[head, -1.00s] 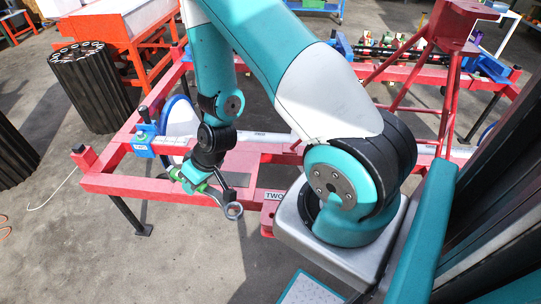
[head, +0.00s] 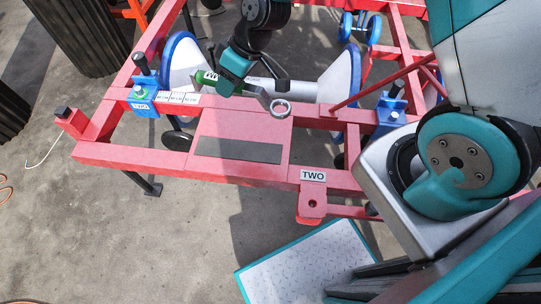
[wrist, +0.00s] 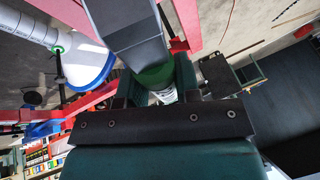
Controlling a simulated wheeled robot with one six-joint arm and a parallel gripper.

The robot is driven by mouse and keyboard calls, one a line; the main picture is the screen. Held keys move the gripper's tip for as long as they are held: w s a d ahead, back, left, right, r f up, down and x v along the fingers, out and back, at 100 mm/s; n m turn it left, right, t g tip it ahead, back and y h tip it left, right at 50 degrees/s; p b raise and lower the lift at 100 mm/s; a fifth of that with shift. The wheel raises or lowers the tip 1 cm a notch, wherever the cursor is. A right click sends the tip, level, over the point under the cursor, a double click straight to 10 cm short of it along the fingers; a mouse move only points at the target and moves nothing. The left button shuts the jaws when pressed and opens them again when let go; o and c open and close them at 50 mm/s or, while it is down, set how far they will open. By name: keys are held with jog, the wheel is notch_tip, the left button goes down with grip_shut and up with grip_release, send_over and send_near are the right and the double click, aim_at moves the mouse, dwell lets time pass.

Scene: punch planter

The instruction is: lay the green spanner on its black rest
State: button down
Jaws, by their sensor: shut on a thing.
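In the wrist view the green handle (wrist: 157,76) shows between the jaws (wrist: 160,92). The black rest (head: 238,149) is a bare dark strip on a red plate of the frame. In the head view the spanner appears beyond the rest, apart from it; its exact height is unclear.
The red frame (head: 130,155) carries a "TWO" label (head: 313,175) in front. A blue clamp (head: 143,100) and blue-rimmed discs (head: 182,62) stand left and behind. A grey bar runs behind the spanner. A pale teal-edged panel (head: 300,262) lies in front.

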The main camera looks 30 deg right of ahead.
jog(key=a+n, duration=0.1)
jog(key=s+a+r, duration=0.1)
jog(key=a+r+n+g, duration=0.1)
jog(key=a, duration=0.1)
jog(key=shift+s+a+n+b, duration=0.1)
jog(key=shift+s+n+b, duration=0.1)
jog(key=shift+n+b, duration=0.15)
jog(key=shift+f, duration=0.1)
notch_tip(320, 180, down, 20)
jog(key=shift+r+b, duration=0.25)
jog(key=shift+b, duration=0.15)
jog(key=shift+f, duration=0.25)
jog(key=c, duration=0.8)
grip_release()
jog(key=shift+r, duration=0.1)
